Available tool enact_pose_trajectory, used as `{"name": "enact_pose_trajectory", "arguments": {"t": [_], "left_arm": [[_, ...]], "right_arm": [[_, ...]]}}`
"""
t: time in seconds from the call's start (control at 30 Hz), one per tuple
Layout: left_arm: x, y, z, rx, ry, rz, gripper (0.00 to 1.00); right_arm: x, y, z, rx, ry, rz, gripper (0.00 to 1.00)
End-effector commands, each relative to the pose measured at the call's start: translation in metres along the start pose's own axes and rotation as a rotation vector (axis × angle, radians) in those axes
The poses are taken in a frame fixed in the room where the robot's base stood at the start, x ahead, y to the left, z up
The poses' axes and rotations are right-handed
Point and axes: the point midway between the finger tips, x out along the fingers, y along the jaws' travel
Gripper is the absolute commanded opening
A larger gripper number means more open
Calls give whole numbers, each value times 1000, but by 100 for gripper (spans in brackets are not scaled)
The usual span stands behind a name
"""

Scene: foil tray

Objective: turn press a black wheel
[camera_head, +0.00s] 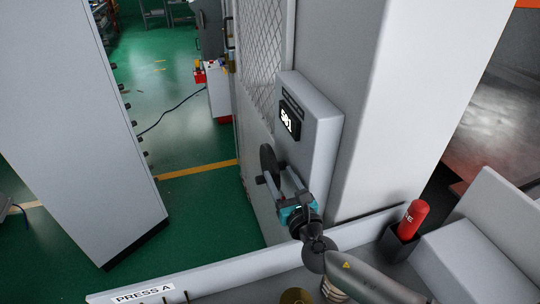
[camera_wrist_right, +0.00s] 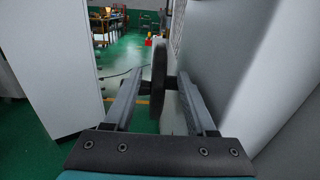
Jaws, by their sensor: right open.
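The black wheel (camera_head: 268,161) is on the side of the grey box with a display, left of the press column. My right gripper (camera_head: 280,182) is open at the wheel's near lower side. In the right wrist view the wheel (camera_wrist_right: 158,76) shows nearly edge-on between the two spread fingers of my right gripper (camera_wrist_right: 160,82). A short dark knob (camera_wrist_right: 144,88) sticks out to the wheel's left, near the left finger. I cannot tell whether either finger touches the wheel or knob. My left gripper is not in view.
A grey box (camera_head: 318,125) with a lit number display (camera_head: 289,119) stands right behind the wheel. A red bottle (camera_head: 412,218) sits in a dark holder at right. A grey cabinet (camera_head: 75,110) stands left; green floor lies between.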

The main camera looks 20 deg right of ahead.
Motion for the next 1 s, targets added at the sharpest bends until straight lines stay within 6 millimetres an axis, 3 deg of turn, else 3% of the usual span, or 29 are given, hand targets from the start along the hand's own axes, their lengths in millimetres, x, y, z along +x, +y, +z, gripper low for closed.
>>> {"name": "enact_pose_trajectory", "arguments": {"t": [0.17,0.5,0.97,1.0], "left_arm": [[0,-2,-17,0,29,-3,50],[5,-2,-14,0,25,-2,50],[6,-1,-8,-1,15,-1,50],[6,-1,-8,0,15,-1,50]], "right_arm": [[32,1,1,1,-2,0,56],[74,0,0,1,-1,0,56],[81,0,0,1,0,1,56],[81,0,0,1,0,1,52]]}}
